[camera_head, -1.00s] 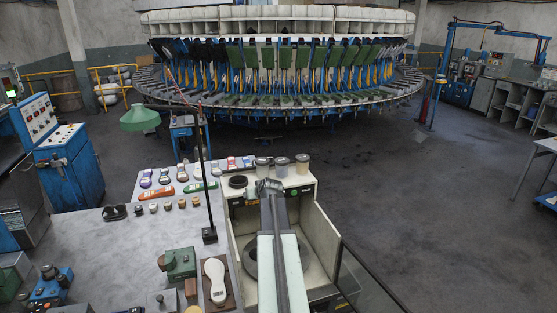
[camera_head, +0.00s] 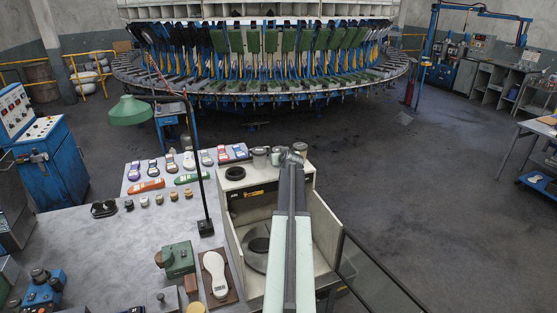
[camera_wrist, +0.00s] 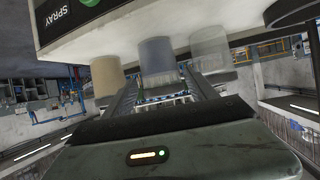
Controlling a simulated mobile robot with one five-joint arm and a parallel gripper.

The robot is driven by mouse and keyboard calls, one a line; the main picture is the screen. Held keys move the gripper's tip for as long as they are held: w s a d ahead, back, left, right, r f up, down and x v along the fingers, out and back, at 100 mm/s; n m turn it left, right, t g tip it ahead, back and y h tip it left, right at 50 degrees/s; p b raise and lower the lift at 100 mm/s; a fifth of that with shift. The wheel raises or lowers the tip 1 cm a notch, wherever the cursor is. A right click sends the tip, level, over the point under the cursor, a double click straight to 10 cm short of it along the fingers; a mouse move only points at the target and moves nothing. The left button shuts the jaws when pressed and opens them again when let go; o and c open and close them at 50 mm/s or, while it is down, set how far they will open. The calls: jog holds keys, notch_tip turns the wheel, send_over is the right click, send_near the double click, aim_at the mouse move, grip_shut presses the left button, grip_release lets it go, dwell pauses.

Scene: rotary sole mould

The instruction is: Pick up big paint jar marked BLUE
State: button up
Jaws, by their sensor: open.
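Small paint jars stand in a row at the back edge of the white bench unit. In the wrist view, which is upside down, a blue-grey jar (camera_wrist: 158,58) is in the middle, a beige jar (camera_wrist: 106,75) to its left and a pale, clear-looking jar (camera_wrist: 210,48) to its right. No BLUE marking is readable. My gripper (camera_wrist: 158,78) is open, its two fingers pointing toward the blue-grey jar, one to each side in the picture; I cannot tell any contact. In the head view my gripper (camera_head: 292,158) is beside the middle jar (camera_head: 277,155) and partly covers the right one.
The white unit (camera_head: 325,225) has an open well below my arm. A lamp with a green shade (camera_head: 131,111) stands there on a thin pole.

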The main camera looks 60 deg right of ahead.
jog(key=b+x, duration=0.1)
jog(key=x, duration=0.3)
jog(key=shift+w+d+f+b, duration=0.15)
jog(key=shift+w+f+b, duration=0.05)
jog(key=shift+f+b, duration=0.1)
jog(key=shift+s+r, duration=0.15)
jog(key=shift+r, duration=0.05)
jog(key=c, duration=1.3)
jog(key=shift+r, duration=0.1)
notch_tip(320, 180, up, 4)
jog(key=p, duration=0.4)
jog(key=s+a, duration=0.3)
jog(key=a, duration=0.1)
jog(key=s+a, duration=0.3)
jog(key=a, duration=0.1)
jog(key=s+a+p, duration=0.1)
jog(key=s+a, duration=0.3)
jog(key=shift+a+r, duration=0.35)
jog(key=shift+a, duration=0.05)
